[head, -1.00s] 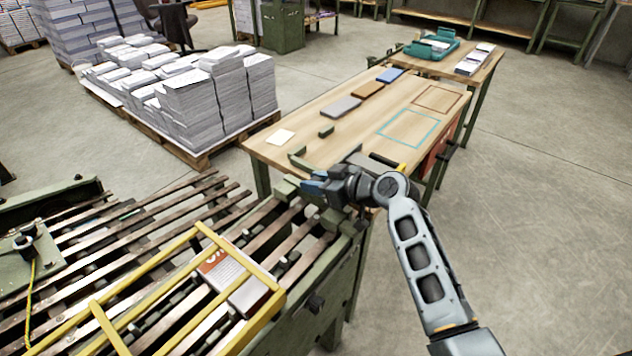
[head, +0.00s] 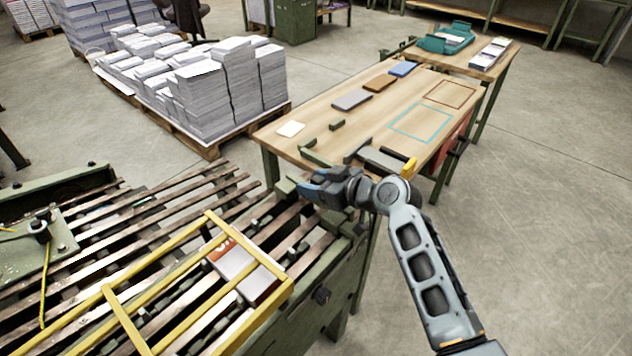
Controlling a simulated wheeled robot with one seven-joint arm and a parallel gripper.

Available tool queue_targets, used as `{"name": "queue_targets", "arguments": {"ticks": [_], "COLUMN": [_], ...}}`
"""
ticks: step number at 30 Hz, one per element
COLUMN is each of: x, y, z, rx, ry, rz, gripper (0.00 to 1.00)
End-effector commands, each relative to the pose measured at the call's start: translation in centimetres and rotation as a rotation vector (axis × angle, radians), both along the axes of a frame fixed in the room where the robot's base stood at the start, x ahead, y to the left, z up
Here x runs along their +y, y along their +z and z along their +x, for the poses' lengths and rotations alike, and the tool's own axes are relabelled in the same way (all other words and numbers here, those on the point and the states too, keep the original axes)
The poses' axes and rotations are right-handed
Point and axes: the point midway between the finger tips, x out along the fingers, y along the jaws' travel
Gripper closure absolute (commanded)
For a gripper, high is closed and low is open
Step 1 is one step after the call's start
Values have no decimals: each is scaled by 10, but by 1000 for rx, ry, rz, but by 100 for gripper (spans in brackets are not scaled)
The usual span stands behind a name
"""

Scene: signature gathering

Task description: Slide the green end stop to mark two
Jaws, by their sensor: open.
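My gripper (head: 308,186) is open and empty above the near edge of the wooden table, by the corner of the slatted conveyor. A green block (head: 285,188) sits at that corner, just left of my fingertips; a gap or touch cannot be told. I cannot tell which green piece is the end stop. No numbered marks are readable. My wrist and forearm hide part of the table's near edge.
The slatted conveyor (head: 130,222) fills the lower left, with a yellow frame (head: 150,257) around a printed stack (head: 243,268). The wooden table (head: 375,130) carries grey, brown and blue pads and outlined rectangles. Paper piles (head: 205,95) stand behind. Floor at right is clear.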

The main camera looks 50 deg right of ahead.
Motion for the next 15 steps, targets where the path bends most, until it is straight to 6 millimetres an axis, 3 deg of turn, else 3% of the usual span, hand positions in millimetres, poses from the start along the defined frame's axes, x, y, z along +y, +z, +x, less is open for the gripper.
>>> {"name": "queue_targets", "arguments": {"ticks": [5, 15], "x": [-1, -2], "y": [4, 24], "z": [-11, -60], "rx": [0, 0], "ry": [-2, 1], "rz": [0, 1], "gripper": [49, 49]}}
